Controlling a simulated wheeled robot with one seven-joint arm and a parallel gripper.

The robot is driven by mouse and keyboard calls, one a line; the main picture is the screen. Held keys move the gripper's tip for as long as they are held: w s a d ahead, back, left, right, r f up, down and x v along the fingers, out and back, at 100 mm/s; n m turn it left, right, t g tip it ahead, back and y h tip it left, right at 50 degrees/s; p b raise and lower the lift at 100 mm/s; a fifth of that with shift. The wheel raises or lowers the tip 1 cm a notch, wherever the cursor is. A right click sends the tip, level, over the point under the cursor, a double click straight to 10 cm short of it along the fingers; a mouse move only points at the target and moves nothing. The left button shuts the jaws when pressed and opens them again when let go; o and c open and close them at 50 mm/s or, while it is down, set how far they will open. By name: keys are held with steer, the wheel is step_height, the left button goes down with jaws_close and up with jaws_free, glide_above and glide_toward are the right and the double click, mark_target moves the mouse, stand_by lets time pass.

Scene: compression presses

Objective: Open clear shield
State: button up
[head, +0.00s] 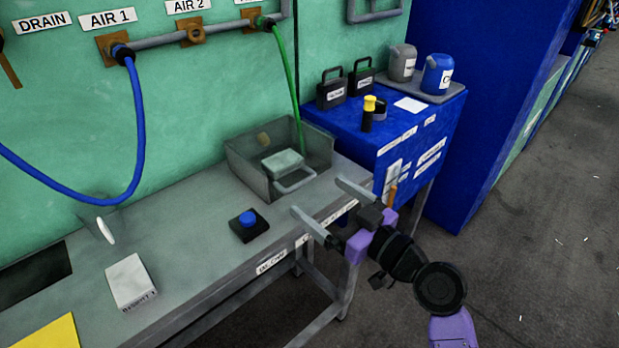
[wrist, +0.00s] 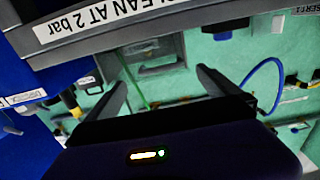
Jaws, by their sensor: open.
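The clear shield (head: 243,160) is a see-through grey box at the back of the bench, with a pale block (head: 283,161) seen inside or behind it. A light bar handle (head: 296,183) crosses its front and looks low, so the shield appears closed. My gripper (head: 316,195) is open and empty, its two fingers pointing toward the handle from the front right. A gap seems to remain between fingertips and handle. In the wrist view, my gripper (wrist: 160,80) frames a grey bar-shaped part (wrist: 160,69), probably the handle, between its fingers.
The grey bench (head: 190,255) carries a black box with a blue button (head: 248,219) and a white block (head: 131,281). A blue cabinet (head: 400,135) with several containers stands right of the shield. A green hose (head: 287,75) hangs behind the shield. Open floor (head: 545,250) lies right.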

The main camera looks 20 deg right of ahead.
mark_target(303, 185)
steer(key=x, duration=0.7)
steer(key=shift+a+p, duration=0.1)
steer(key=shift+p, duration=0.2)
